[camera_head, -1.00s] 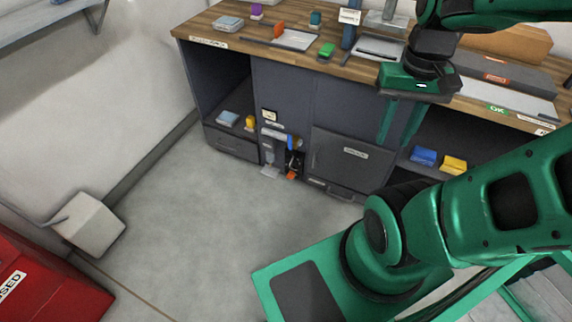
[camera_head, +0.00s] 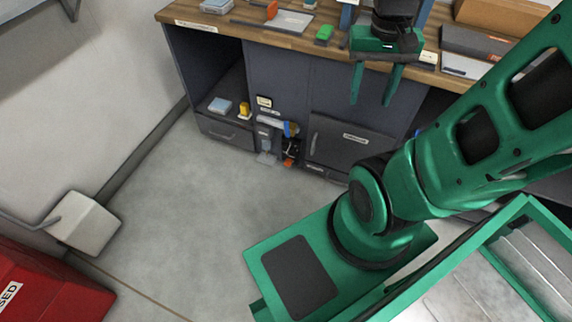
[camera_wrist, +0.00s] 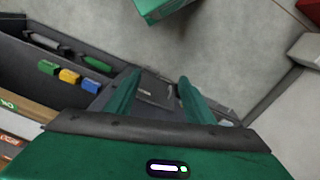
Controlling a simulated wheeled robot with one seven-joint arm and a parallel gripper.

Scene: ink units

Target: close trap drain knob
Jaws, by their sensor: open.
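The trap drain assembly (camera_head: 267,142) sits in the lower front of the grey cabinet, between the open shelf and the closed door. Which of these is the drain knob is too small to tell. My gripper (camera_head: 374,103) hangs in front of the cabinet, up and to the right of the drain, fingers pointing down, open and empty. In the wrist view, the two green fingers (camera_wrist: 155,92) stand apart with the cabinet front beyond. The drain cannot be made out there.
The wooden worktop (camera_head: 250,36) holds several small items. A closed cabinet door (camera_head: 345,150) stands right of the drain. A red box (camera_head: 45,290) and a white block-like object (camera_head: 83,222) are at the left. The floor (camera_head: 210,215) before the drain is clear.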

